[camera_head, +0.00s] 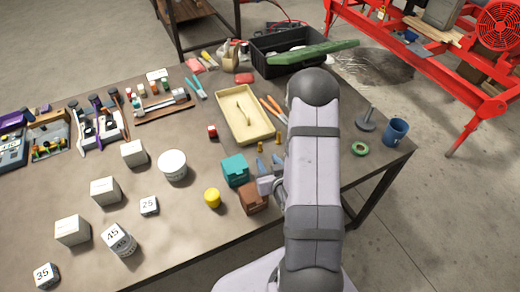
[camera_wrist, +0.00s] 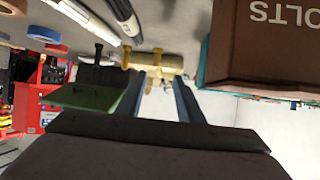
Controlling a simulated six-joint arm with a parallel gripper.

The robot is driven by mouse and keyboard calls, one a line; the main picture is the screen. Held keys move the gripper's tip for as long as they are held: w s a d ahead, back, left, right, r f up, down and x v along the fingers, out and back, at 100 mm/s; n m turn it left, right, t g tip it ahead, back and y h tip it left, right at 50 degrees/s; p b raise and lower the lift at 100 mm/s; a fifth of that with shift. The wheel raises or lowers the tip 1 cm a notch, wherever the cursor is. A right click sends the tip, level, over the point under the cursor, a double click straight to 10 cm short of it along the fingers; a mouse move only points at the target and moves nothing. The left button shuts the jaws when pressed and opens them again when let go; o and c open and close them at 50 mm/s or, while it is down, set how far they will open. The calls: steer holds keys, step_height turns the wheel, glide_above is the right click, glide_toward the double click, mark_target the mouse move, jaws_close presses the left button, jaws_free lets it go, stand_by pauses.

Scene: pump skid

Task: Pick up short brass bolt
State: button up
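Two small brass bolts stand upright on the table in the head view, a left one (camera_head: 260,147) that looks shorter and a right one (camera_head: 278,138). My gripper (camera_head: 270,162) is just in front of them, low beside the brown box, its fingers apart and empty. In the wrist view the two fingers (camera_wrist: 160,80) show a clear gap. I cannot tell in that view which is the short one.
A brown box (camera_head: 252,198), lettered in the wrist view (camera_wrist: 270,45), and a teal box (camera_head: 235,170) stand close left of my gripper. A cream tray (camera_head: 236,127) lies behind the bolts.

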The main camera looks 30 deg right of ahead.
mark_target(260, 146)
steer(key=b+x, duration=0.2)
steer(key=b, duration=0.1)
steer(key=shift+d+f, duration=0.1)
steer(key=shift+f, duration=0.1)
steer(key=shift+w+r, duration=0.1)
steer(key=shift+w, duration=0.25)
steer(key=x, duration=0.3)
steer(key=shift+p, duration=0.4)
steer(key=shift+w+d+f, duration=0.15)
steer(key=shift+w+f, duration=0.1)
steer(key=shift+w, duration=0.25)
steer(key=shift+d+p+x, duration=0.15)
steer(key=shift+p+x, duration=0.45)
steer(key=shift+x, duration=0.3)
steer(key=shift+d+p+x, duration=0.15)
steer(key=shift+p+x, duration=0.4)
steer(key=shift+x, duration=0.35)
steer(key=shift+w+d+f, duration=0.15)
steer(key=shift+w+f, duration=0.15)
steer(key=shift+w, duration=0.3)
